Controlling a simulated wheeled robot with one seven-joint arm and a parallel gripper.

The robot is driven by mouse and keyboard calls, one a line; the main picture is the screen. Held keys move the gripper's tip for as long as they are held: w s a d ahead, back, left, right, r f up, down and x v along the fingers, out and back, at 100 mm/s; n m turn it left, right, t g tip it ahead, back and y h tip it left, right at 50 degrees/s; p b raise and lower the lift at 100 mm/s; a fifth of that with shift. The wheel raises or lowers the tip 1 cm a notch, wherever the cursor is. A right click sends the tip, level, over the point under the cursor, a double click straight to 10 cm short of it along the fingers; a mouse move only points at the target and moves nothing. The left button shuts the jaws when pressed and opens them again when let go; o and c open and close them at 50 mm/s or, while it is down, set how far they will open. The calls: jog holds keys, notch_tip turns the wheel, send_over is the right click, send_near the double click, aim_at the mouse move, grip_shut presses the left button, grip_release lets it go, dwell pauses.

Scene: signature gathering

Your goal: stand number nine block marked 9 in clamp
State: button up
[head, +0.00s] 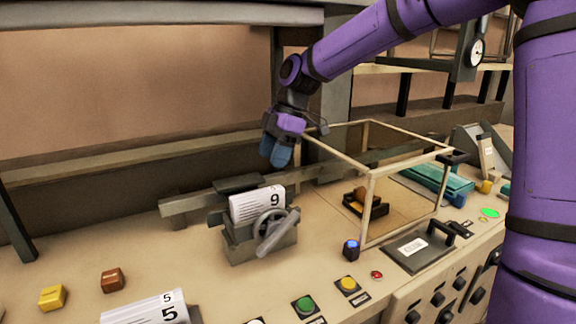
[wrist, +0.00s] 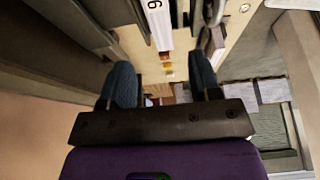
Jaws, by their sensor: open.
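The white number nine block (head: 258,204), marked 9, stands upright in the dark grey clamp (head: 262,243), between its jaws. The clamp's handle and round wheel are at its front right. In the wrist view the block (wrist: 158,22) shows at the top, beyond my fingertips, with part of the clamp (wrist: 205,38) beside it. My gripper (head: 276,152) is above and a little right of the block, apart from it. Its blue fingers (wrist: 160,85) are spread with nothing between them in the wrist view.
A glass case (head: 371,205) with a wooden frame stands right of the clamp. A white block marked 5 (head: 150,312) is at the front left, near a yellow block (head: 52,298) and a brown block (head: 112,280). Buttons, including a green one (head: 305,305), line the front edge.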

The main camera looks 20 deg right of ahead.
jog(key=shift+r, duration=0.15)
jog(key=s+d+r+m+t+h, duration=0.1)
jog(key=s+d+m, duration=0.4)
jog(key=s, duration=0.5)
jog(key=s+d+r+m+t+h, duration=0.2)
jog(key=s+d+m, duration=0.3)
jog(key=s+m, duration=0.3)
jog(key=s+d+r+m+t+h, duration=0.1)
jog(key=s+d+m, duration=0.4)
jog(key=s, duration=0.6)
jog(key=shift+s+d+r+m+t, duration=0.4)
jog(key=shift+r+m+t, duration=0.3)
jog(key=shift+m+t, duration=0.5)
jog(key=shift+c, duration=0.2)
